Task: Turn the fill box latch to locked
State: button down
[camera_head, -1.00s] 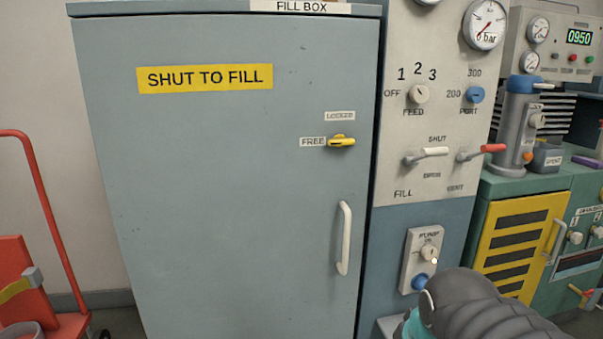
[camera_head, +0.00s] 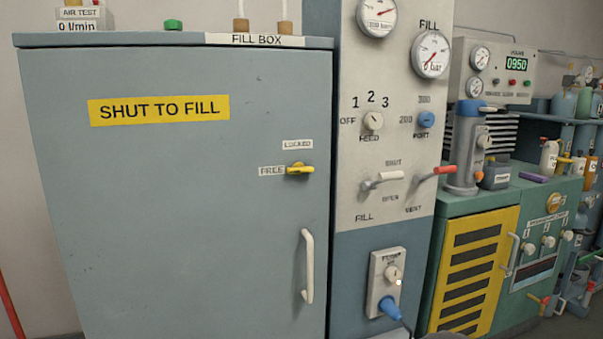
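The fill box (camera_head: 180,230) is a tall grey-blue cabinet at the left and centre, and its door looks shut. Its yellow latch (camera_head: 300,170) sits near the door's right edge. The latch lies horizontal, in line with the FREE label (camera_head: 272,171) at its left. The LOCKED label (camera_head: 298,144) is just above it. A white vertical door handle (camera_head: 308,266) is below the latch. My gripper's fingers are not in view. Only a small dark piece, probably of my arm, shows at the bottom edge.
Right of the door, a control panel (camera_head: 350,205) carries gauges, knobs and levers, with a pump switch box (camera_head: 386,282) below. A green bench with a yellow vented door (camera_head: 474,270) stands farther right. Small items stand on the fill box top.

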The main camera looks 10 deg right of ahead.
aim_at(298, 168)
jog(key=z, duration=1.4)
jog(key=k, duration=0.75)
jog(key=u, duration=1.75)
